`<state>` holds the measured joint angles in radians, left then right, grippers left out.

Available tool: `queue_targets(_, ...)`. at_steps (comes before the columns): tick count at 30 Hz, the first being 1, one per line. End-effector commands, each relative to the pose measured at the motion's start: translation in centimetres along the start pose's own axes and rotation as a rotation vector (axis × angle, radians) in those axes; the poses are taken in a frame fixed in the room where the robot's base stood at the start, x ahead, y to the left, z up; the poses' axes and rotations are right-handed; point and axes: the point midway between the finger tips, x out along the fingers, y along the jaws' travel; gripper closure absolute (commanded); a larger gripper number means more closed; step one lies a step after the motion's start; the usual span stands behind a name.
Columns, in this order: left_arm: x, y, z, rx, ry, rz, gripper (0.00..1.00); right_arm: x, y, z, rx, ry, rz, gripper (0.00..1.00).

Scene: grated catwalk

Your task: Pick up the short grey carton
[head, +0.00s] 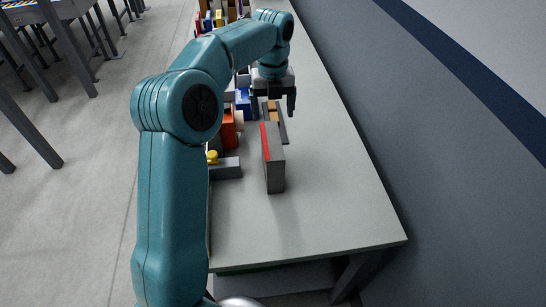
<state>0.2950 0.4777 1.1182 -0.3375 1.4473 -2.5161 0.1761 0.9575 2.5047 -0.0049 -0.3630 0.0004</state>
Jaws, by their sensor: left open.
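A grey carton with a red strip along its top (274,172) stands upright on a long light-grey bench (320,215). A lower grey block (226,169) lies to its left, beside a small yellow knob-like thing. I cannot tell for sure which of these grey things is the short carton. My left gripper (273,104) is open and points down, beyond the red-topped carton. It appears empty. A tan and grey item (273,117) shows just below its fingers. My left arm hides part of the bench's left side. My right gripper is not in view.
Orange (228,129) and blue (243,103) boxes stand close together along the bench's left side. More coloured boxes (212,20) stand at the far end. A grey wall (430,120) runs along the right. The bench's near and right parts are clear.

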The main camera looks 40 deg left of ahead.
Motion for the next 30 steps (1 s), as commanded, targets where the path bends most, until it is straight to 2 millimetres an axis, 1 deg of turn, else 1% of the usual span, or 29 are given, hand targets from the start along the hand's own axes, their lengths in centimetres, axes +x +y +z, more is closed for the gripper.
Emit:
queue_targets(1,1.4,0.1,-0.2,0.000,0.005,0.003,0.17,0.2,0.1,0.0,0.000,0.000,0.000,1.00)
queue_targets(3,3.0,0.1,-0.2,-0.001,0.005,0.004,0.17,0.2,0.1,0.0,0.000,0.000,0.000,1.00)
queue_targets(9,7.3,0.0,-0.2,0.000,0.005,0.002,0.17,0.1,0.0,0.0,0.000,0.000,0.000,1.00)
queue_targets(12,8.7,0.0,-0.1,-0.002,0.002,0.000,0.17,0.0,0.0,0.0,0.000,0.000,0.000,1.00)
queue_targets(17,9.8,-0.1,0.0,-0.001,0.002,0.001,0.17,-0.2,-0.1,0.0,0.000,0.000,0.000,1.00)
queue_targets(22,12.2,0.1,-0.3,-0.001,0.005,0.003,0.17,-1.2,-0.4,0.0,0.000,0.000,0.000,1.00)
queue_targets(25,13.8,0.1,-0.2,-0.001,0.003,0.002,0.17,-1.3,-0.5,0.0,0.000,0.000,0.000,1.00)
queue_targets(27,14.4,0.1,-0.2,-0.001,0.002,0.000,0.17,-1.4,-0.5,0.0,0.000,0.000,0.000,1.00)
queue_targets(30,14.7,0.1,-0.2,-0.001,0.001,0.000,0.17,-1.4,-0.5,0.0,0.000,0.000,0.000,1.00)
